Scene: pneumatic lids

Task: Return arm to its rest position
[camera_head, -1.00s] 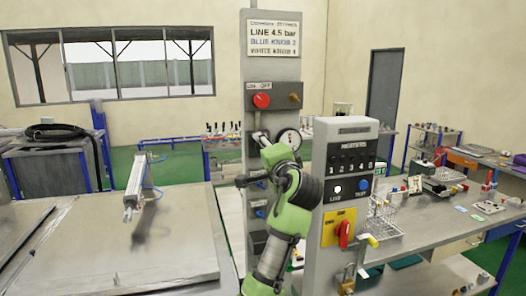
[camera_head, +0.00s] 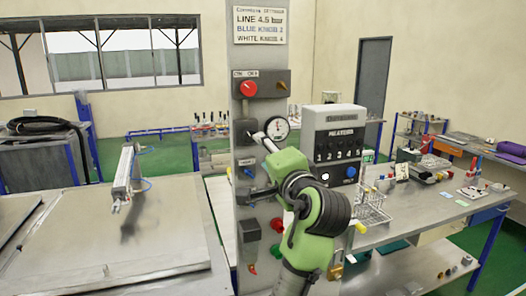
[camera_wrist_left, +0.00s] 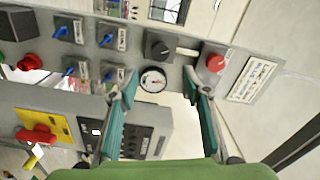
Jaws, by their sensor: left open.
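My left arm (camera_head: 315,215), green with a dark grey joint, rises in front of the grey control column (camera_head: 246,80). My left gripper (camera_head: 260,167) is in front of the column's left part, near the round gauge (camera_head: 277,128), and partly hidden by its own wrist. In the left wrist view the gripper (camera_wrist_left: 160,95) has its two teal-padded fingers wide apart, with nothing between them. The gauge (camera_wrist_left: 153,80) shows in the gap beyond the fingers. My right gripper is not in view.
The heater box (camera_head: 335,142) stands just right of my arm, its lower part hidden by it. A metal lid (camera_head: 70,240) with a pneumatic cylinder (camera_head: 123,172) lies at left. A bench (camera_head: 425,215) with a wire basket (camera_head: 372,213) is at right.

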